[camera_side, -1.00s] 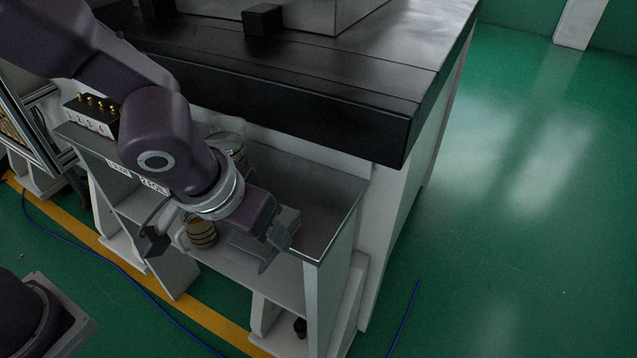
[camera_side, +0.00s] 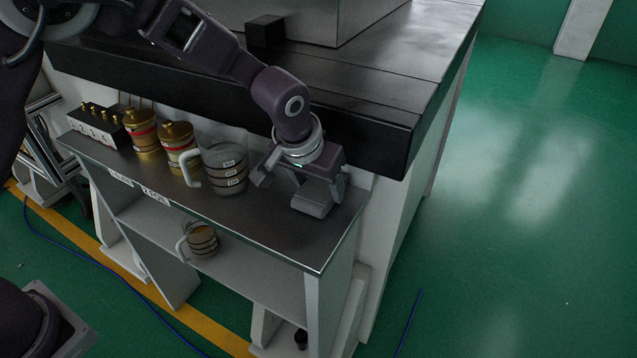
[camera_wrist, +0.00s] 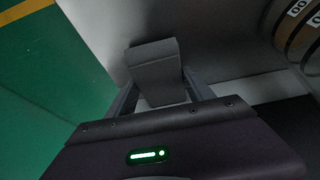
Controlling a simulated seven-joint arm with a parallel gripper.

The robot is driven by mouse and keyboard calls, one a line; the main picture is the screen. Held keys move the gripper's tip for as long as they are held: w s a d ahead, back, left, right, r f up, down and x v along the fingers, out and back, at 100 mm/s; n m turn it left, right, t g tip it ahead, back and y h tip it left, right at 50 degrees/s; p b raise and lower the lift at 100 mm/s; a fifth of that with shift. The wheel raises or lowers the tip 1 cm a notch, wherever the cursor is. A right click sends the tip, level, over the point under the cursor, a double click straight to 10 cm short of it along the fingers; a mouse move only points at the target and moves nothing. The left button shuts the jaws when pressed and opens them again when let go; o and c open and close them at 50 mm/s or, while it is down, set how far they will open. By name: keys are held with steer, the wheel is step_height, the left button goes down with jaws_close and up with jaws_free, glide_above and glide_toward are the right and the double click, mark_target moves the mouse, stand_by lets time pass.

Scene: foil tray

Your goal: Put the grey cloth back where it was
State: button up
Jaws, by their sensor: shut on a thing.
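The grey cloth (camera_side: 314,198) is a folded, stiff-looking piece held in my gripper (camera_side: 303,184). It hangs at the right end of the upper shelf (camera_side: 270,225), under the edge of the black worktop. I cannot tell whether its lower edge touches the shelf. In the wrist view the cloth (camera_wrist: 152,62) sticks out beyond my gripper (camera_wrist: 163,98), whose two fingers show at its sides. The fingertips are partly hidden by the cloth and the gripper body.
A clear jug (camera_side: 225,172) with a handle stands left of my gripper. Two gold canisters (camera_side: 178,146) and a switch box (camera_side: 98,126) stand farther left. A smaller mug (camera_side: 201,240) is on the lower shelf. The black worktop (camera_side: 370,130) overhangs behind.

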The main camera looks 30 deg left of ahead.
steer(key=shift+f, duration=0.1)
steer(key=o, duration=1.6)
steer(key=v, duration=1.2)
steer(key=shift+s+a+r, duration=0.1)
steer(key=shift+r, duration=0.15)
